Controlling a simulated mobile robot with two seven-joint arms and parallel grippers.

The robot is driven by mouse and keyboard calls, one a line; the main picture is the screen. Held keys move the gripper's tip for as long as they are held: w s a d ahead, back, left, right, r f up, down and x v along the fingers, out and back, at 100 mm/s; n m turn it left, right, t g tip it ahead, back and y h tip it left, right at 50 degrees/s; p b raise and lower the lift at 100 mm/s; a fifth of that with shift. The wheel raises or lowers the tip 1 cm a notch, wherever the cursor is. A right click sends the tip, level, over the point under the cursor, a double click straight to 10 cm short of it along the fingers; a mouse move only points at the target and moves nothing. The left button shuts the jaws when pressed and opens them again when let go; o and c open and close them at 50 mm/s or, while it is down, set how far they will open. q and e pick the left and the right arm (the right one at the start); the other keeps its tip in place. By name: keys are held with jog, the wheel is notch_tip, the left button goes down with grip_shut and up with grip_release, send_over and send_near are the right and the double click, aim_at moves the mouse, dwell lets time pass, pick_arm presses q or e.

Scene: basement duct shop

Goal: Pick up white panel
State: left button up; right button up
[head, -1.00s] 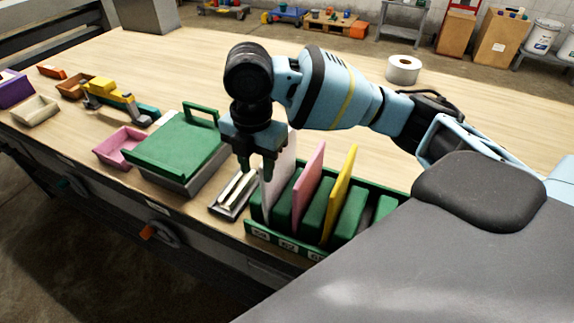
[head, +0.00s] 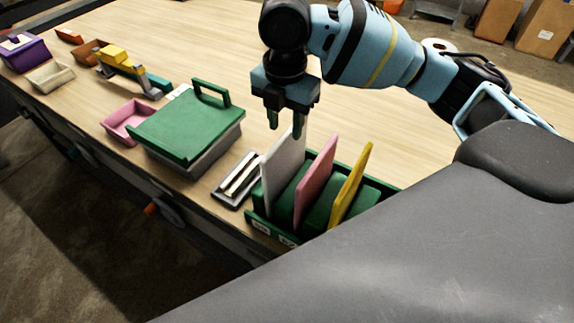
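The white panel (head: 282,172) stands upright in the leftmost slot of a green rack (head: 262,226), left of a pink panel (head: 316,182) and a yellow panel (head: 350,186). My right gripper (head: 286,121) points down at the upper far corner of the white panel. Its two fingers are apart, with nothing seen held between them. One fingertip overlaps the panel's top corner in the picture; I cannot tell whether they touch. My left gripper is not in view.
Left of the rack lie a small grey tray with pale strips (head: 238,180), a green-lidded box (head: 188,125) and a pink bin (head: 130,118). A yellow and grey tool (head: 125,68) lies farther left. The wooden bench top (head: 210,50) is clear behind.

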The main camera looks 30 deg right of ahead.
aim_at(286, 149)
jog(key=shift+f, duration=3.8)
jog(key=shift+s, duration=0.1)
jog(key=shift+c, duration=0.3)
grip_shut()
